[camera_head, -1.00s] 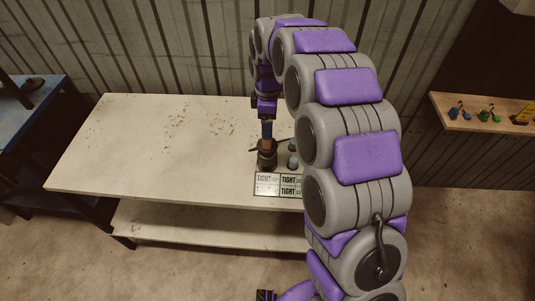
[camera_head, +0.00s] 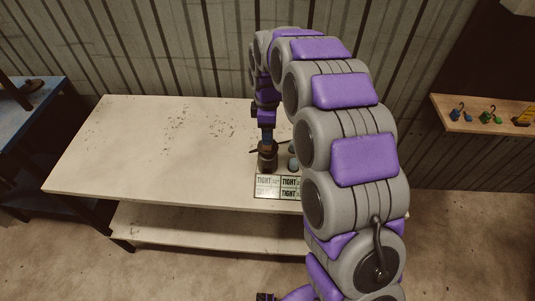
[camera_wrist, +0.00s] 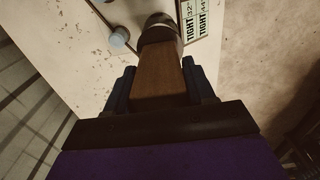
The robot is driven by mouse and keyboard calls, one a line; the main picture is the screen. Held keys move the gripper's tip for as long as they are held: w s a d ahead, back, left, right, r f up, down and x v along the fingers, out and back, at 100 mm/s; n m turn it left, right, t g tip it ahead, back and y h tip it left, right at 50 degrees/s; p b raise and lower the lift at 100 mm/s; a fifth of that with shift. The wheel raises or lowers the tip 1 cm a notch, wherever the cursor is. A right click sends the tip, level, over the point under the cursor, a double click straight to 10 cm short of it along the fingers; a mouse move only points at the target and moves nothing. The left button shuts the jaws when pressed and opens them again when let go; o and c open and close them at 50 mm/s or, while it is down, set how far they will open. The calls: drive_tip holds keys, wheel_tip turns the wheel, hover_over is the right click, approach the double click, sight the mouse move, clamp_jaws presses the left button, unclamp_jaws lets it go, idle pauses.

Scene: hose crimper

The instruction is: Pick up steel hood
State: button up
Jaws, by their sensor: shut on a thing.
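The steel hood (camera_head: 267,160) is a dark, rounded metal piece on the white table, behind the label plate. In the wrist view its rounded metal end (camera_wrist: 160,28) shows at top centre. A brown, tapering body runs from that end back between my dark fingers. My gripper (camera_head: 266,139) points down from above, directly over the hood. In the wrist view my gripper (camera_wrist: 162,84) has a finger on each side of the brown body and is shut on it. I cannot tell whether the hood touches the table.
A label plate reading "TIGHT" (camera_head: 267,187) lies at the table's front edge. A small grey-blue round piece (camera_head: 293,164) stands right of the hood. The white table (camera_head: 150,150) is clear on its left. A wooden shelf (camera_head: 480,123) with small coloured items is at right.

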clamp_jaws()
drive_tip(key=shift+a+r, duration=0.1)
drive_tip(key=shift+r, duration=0.05)
